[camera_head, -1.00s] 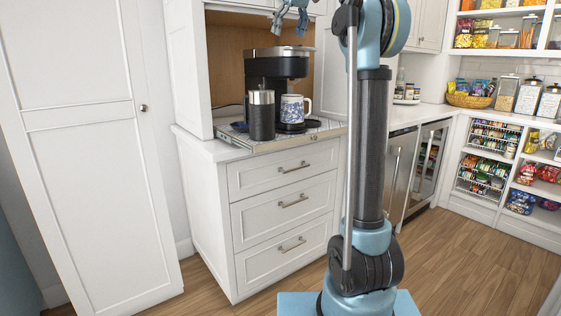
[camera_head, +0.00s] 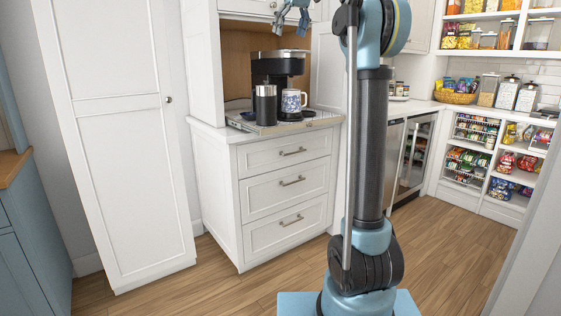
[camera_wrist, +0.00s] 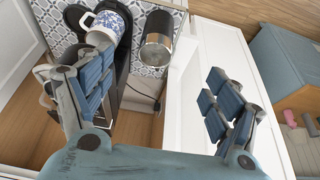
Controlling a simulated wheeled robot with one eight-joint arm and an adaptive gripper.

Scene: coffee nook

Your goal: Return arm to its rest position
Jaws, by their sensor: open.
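My gripper (camera_wrist: 165,105) is open and empty in the wrist view, its two blue-padded fingers spread apart. In the head view my gripper (camera_head: 291,16) shows at the top edge, above and in front of the coffee nook, partly cut off. My arm stands upright in the middle of that view. Below the gripper, a black coffee machine (camera_head: 277,68), a dark canister (camera_head: 265,105) and a blue-and-white mug (camera_head: 292,101) stand in the nook. The wrist view also shows the mug (camera_wrist: 108,24) and the canister (camera_wrist: 157,40), both apart from the fingers.
White drawers (camera_head: 288,180) stand under the nook, with a tall white cabinet (camera_head: 118,130) to the left. A blue cabinet (camera_head: 30,225) is at the far left. Pantry shelves (camera_head: 490,150) are at the right. Wooden floor (camera_head: 455,235) lies clear between.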

